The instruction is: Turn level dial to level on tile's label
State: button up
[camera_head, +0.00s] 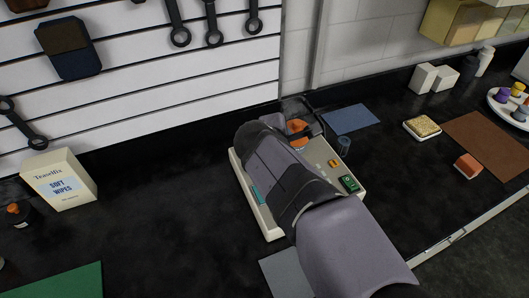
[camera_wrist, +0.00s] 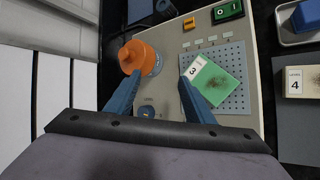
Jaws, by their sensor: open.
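In the wrist view a green tile (camera_wrist: 215,82) with a white label reading "3" lies tilted on the perforated plate of a cream device (camera_wrist: 235,128). A small blue knob (camera_wrist: 148,111), seemingly the level dial, sits on the panel below and between my fingers; its setting is too small to read. My gripper (camera_wrist: 160,78) is open and empty above the panel, its blue fingers spread. The right finger overlaps the tile's edge. In the head view my arm covers much of the device (camera_head: 274,233).
An orange-capped jar (camera_wrist: 132,57) stands by the left fingertip. A yellow button (camera_wrist: 188,23) and green switch (camera_wrist: 228,10) are on the panel. A tile labelled "4" (camera_wrist: 300,82) lies beside the device. A wipes box (camera_head: 60,180) stands left; dark counter between is clear.

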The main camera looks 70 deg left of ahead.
jog(key=s+a+f+n+t+y+b, duration=0.1)
jog(key=s+n, duration=0.2)
jog(key=n, duration=0.1)
jog(key=s+a+f+n+t+y+b, duration=0.1)
jog(key=s+f+n, duration=0.1)
jog(key=s+n, duration=0.2)
jog(key=s+a+f+n+t+y+b, duration=0.1)
jog(key=s+a+f+n, duration=0.1)
jog(key=s+n, duration=0.1)
jog(key=shift+s+a+n, duration=0.1)
jog(key=shift+s+n, duration=0.05)
jog(key=shift+n, duration=0.25)
jog(key=shift+s+a+f+n+y, duration=0.1)
jog(key=shift+s+a+n+y, duration=0.1)
jog(key=shift+s+n+y, duration=0.35)
jog(key=shift+p+x, duration=1.1)
jog(key=shift+x, duration=2.55)
jog(key=c, duration=1)
